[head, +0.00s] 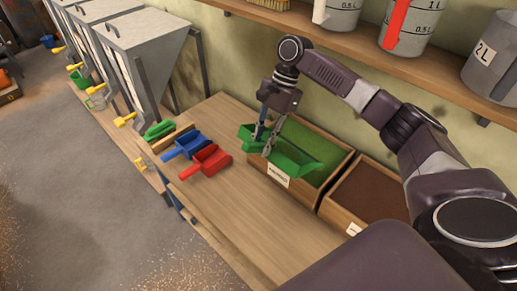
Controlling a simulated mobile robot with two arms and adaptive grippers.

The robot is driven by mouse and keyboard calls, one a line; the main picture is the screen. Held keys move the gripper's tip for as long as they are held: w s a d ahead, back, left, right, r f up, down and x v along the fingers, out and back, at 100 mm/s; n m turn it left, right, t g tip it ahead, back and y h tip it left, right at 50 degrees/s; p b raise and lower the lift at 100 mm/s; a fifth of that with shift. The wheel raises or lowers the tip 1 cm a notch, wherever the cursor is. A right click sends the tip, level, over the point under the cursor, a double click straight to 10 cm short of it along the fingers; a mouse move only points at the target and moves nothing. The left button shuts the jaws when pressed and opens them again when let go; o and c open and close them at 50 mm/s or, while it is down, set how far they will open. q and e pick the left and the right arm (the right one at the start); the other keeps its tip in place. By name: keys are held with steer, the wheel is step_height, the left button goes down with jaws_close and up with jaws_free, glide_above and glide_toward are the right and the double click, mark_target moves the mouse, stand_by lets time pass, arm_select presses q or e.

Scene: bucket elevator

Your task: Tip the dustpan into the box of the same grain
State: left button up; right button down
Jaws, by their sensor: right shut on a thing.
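My right gripper (268,141) is shut on a green dustpan (291,163), held over the wooden box with green contents (337,166). The dustpan appears tilted, and part of it is behind the fingers. Whether any grain is in it, I cannot tell. The green box has a white label on its front, too small to read. Beside it on the right stands a wooden box with brown contents (372,191), partly hidden by my arm. My left gripper is not in view.
On the bench (232,208) lie a red scoop (208,161), a blue scoop (185,146) and a green scoop (159,130). Grey hoppers (146,50) stand at the left. A shelf (350,38) with measuring jugs runs above the boxes. The bench front is clear.

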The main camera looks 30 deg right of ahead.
steer(key=shift+w+d+r+y, duration=0.25)
steer(key=shift+d+r+y, duration=0.35)
steer(key=shift+d+r, duration=0.35)
steer(key=shift+r, duration=0.1)
steer(key=shift+a, duration=0.1)
